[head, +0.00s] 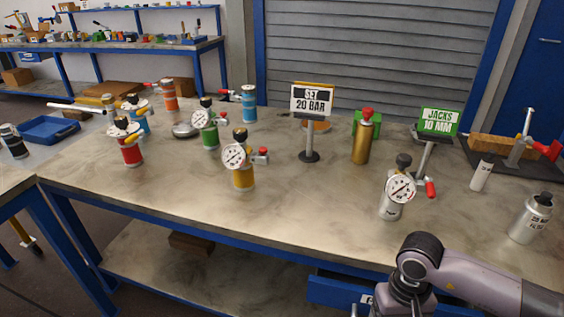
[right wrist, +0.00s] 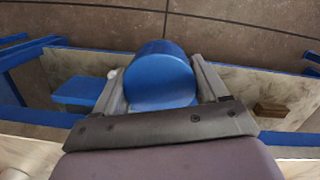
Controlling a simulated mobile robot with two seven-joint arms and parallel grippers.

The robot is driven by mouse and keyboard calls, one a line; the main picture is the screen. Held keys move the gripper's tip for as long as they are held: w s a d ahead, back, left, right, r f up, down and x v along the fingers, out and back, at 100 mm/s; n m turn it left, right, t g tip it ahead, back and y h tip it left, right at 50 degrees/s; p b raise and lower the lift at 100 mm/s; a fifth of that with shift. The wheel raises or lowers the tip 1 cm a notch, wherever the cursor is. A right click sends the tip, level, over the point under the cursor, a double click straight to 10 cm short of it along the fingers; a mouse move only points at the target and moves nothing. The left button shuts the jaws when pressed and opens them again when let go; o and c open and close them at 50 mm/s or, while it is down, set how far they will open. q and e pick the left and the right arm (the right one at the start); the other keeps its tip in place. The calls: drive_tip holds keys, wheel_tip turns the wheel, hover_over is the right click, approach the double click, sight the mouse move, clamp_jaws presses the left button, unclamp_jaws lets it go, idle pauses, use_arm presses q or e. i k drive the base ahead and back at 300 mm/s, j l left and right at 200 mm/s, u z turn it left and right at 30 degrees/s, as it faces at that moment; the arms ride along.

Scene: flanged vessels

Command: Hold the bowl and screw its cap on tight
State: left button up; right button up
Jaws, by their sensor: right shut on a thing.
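In the right wrist view my right gripper (right wrist: 160,88) is shut on a blue cylinder (right wrist: 160,75), one finger on each side. Its rounded end faces the camera, and I cannot tell whether it is the bowl or its cap. The head view shows part of my right arm at the lower right, but not its gripper or the blue cylinder. My left gripper is in neither view. On the bench stand several vessels with gauges or red handles: yellow (head: 243,178), green (head: 210,138), red (head: 131,155), blue (head: 249,108), orange (head: 169,102) and silver (head: 391,207).
A "20 BAR" sign (head: 312,100), a gold cylinder (head: 361,143) and a green "JACKS 10 MM" sign (head: 438,122) stand on the bench (head: 290,205). A silver canister (head: 530,218) and white cylinder (head: 482,176) are at right. The front middle of the bench is clear.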

sight(532, 217)
drive_tip(key=l+z, duration=0.5)
drive_tip(key=l, duration=1.5)
drive_tip(key=k, duration=0.05)
